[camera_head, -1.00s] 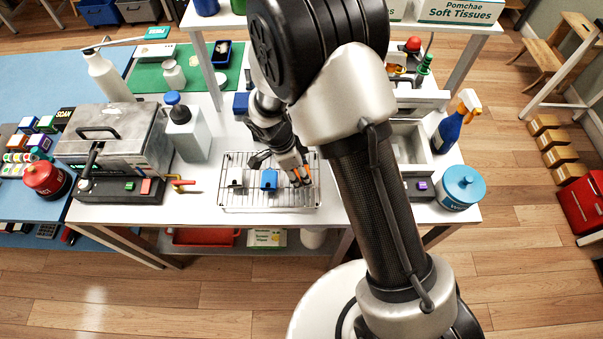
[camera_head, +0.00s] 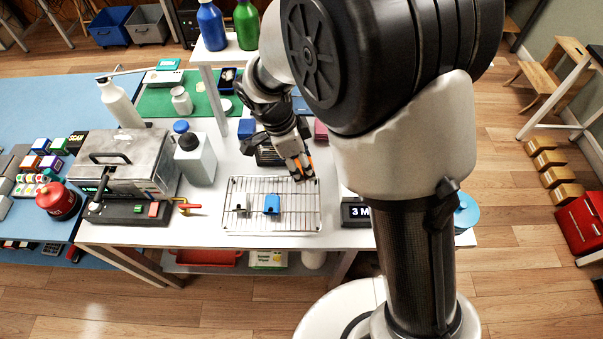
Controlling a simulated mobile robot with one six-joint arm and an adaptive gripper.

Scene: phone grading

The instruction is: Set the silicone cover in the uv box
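I cannot tell for certain which is the silicone cover. A silver metal box (camera_head: 125,150) with a black handle on its lid stands at the left, lid down, with a black button panel in front. It may be the uv box; no label on it is readable. My gripper (camera_head: 303,168), with orange-marked fingertips, is above the rack's far right edge, apart from both pieces. I cannot see anything held or how wide the fingers are.
A white bottle with a dark cap (camera_head: 195,160) stands between the silver box and the rack. A green mat (camera_head: 180,100) lies behind. My arm hides the table's right side.

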